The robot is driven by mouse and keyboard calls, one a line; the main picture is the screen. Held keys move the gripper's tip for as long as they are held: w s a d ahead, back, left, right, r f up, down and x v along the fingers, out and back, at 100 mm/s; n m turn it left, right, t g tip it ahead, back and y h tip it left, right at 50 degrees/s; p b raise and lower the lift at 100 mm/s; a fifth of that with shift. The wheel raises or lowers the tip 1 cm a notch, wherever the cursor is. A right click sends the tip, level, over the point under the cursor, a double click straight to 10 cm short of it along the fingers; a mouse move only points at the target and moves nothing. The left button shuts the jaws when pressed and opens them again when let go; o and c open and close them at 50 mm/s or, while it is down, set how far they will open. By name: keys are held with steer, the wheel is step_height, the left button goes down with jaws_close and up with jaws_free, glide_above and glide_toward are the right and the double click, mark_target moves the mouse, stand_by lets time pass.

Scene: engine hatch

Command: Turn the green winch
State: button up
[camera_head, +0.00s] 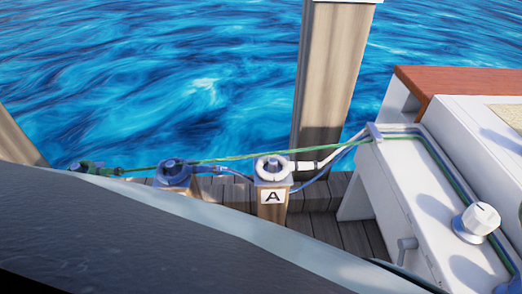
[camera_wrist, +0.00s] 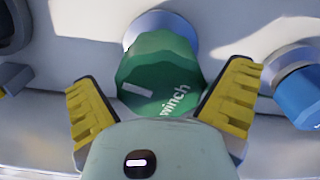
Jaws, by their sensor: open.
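The green winch (camera_wrist: 155,75) is a faceted green knob with the word "winch" and a white mark on its face. It sits on a pale round base on a white panel in the wrist view. My gripper (camera_wrist: 165,100) has its two yellow-padded fingers spread, one on each side of the knob's lower part. The fingers look apart from the knob, though the depth between them is hard to judge. The gripper's body hides the bottom edge of the knob. I cannot make out the green knob or my gripper in the head view.
A blue knob (camera_wrist: 298,95) stands to the right of the right finger, and a dark round part (camera_wrist: 12,25) is at the upper left. In the head view, a white knob (camera_head: 476,220) sits on the white boat, near ropes and a post marked A (camera_head: 272,200).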

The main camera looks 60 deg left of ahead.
steer(key=shift+f, duration=0.1)
steer(key=shift+c, duration=0.3)
steer(key=c, duration=1)
